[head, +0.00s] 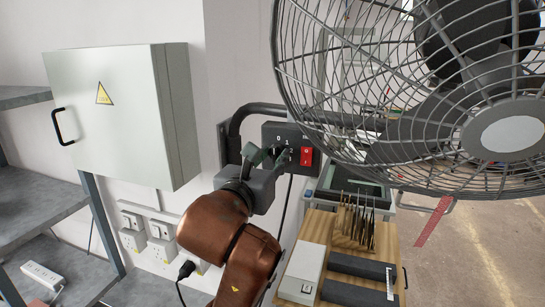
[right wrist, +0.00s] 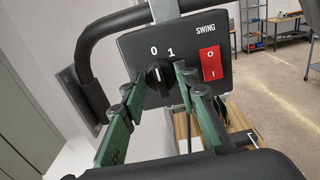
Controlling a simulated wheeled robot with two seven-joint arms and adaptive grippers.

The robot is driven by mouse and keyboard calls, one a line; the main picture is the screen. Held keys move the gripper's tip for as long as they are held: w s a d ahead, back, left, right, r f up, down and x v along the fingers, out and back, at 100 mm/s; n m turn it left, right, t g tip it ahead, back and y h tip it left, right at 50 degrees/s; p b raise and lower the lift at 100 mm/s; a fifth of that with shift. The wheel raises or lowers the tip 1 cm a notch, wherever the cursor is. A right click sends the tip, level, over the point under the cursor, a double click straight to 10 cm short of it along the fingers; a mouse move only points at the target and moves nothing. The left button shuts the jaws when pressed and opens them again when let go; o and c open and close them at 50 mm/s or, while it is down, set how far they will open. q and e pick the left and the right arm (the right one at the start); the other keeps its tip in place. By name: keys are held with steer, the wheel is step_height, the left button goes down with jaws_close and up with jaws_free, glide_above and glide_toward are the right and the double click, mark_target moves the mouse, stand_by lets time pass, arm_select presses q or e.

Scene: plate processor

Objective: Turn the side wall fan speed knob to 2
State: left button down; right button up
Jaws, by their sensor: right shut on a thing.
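The black fan control box (head: 271,129) is on the wall beside the fan. Its speed knob (right wrist: 159,76) is a black dial with a white mark that points up, near the 0. The 0 and 1 labels show above it in the right wrist view; the 2 shows only in the head view. My right gripper (head: 268,156) is at the box. In the right wrist view its green fingers (right wrist: 160,84) stand on either side of the knob, shut on it. In the head view the fingers mostly hide the knob. My left gripper is not in view.
A red rocker switch (right wrist: 210,63) marked SWING is right of the knob. The large caged fan (head: 420,110) overhangs the right side. A grey electrical cabinet (head: 115,120) is on the wall at left.

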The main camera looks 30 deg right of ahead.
steer(key=shift+c, duration=0.6)
steer(key=shift+m+b, duration=0.65)
steer(key=shift+m, duration=0.45)
steer(key=m+b, duration=0.2)
steer(key=m, duration=0.3)
steer(key=shift+s, duration=0.1)
steer(key=m+b, duration=0.2)
steer(key=m, duration=0.2)
steer(key=shift+d+f+m, duration=0.1)
steer(key=shift+m, duration=0.3)
steer(key=shift+m+b, duration=0.65)
steer(key=shift+m, duration=1.15)
